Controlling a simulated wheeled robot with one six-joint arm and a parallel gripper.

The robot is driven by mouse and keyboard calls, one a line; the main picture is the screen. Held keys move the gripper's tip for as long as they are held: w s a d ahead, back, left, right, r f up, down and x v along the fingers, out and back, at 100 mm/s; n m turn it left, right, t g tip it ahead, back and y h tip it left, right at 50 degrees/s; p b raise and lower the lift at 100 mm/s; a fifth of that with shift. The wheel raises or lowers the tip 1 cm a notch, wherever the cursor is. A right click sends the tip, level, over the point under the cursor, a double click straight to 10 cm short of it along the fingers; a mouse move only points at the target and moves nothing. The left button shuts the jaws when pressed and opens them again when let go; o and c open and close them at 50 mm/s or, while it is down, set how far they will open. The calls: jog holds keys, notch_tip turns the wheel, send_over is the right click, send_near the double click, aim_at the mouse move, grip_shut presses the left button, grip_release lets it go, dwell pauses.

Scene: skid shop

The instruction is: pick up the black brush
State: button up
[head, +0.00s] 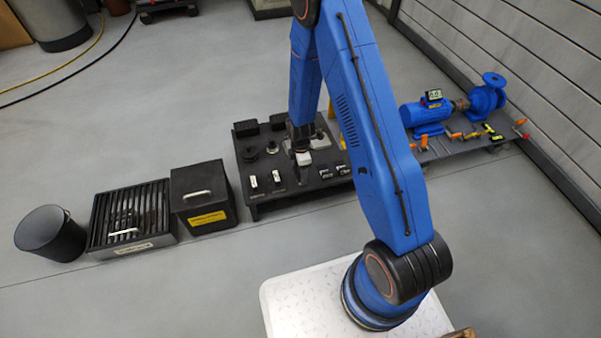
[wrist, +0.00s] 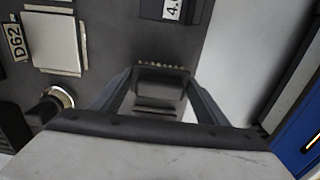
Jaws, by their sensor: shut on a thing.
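The black brush (wrist: 158,82) is a dark block with a row of pale tan bristles along its far edge in the wrist view. My gripper (wrist: 160,92) has one finger on each side of it and is shut on it. In the head view my gripper (head: 302,160) is low over the dark bench top (head: 262,187). The brush cannot be made out clearly there. I cannot tell whether the brush still touches the bench.
A square pale plate (wrist: 54,42) and a ringed part (wrist: 58,97) lie left of my gripper in the wrist view. A black box (head: 203,197), slatted crate (head: 130,217) and bin (head: 50,233) stand left on open floor.

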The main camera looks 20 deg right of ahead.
notch_tip(320, 180, up, 10)
jog(key=shift+f, duration=0.15)
dwell(0.3)
jog(key=shift+o, duration=1.2)
